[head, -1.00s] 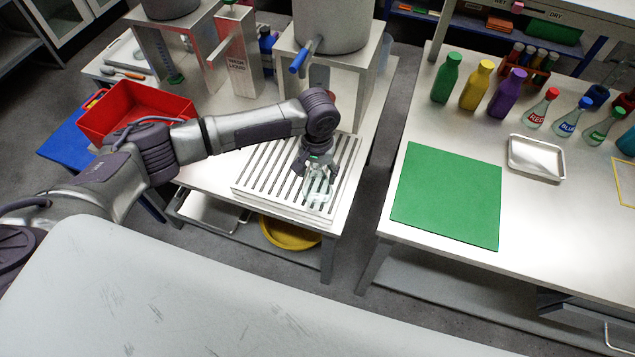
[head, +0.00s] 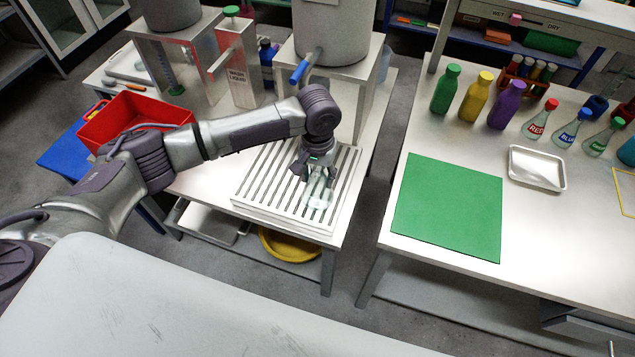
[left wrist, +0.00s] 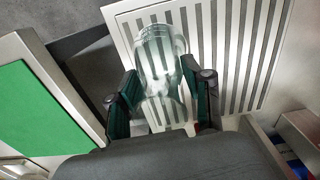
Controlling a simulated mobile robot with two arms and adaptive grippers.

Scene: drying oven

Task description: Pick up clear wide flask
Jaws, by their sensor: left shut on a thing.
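The clear wide flask (head: 318,193) is over the slatted white drain rack (head: 252,203) on the left table. My left gripper (head: 316,172) is shut on it from above. In the left wrist view the flask (left wrist: 158,52) extends out between the two fingers of my left gripper (left wrist: 162,95), and the rack's slats show through its glass. I cannot tell whether the flask still touches the rack. My right gripper is not in view.
A red bin (head: 130,118) stands on the left. Metal tanks and a wash liquid dispenser (head: 240,62) stand behind the rack. The right table has a green mat (head: 448,208), a metal tray (head: 537,167) and several bottles. A floor gap separates the tables.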

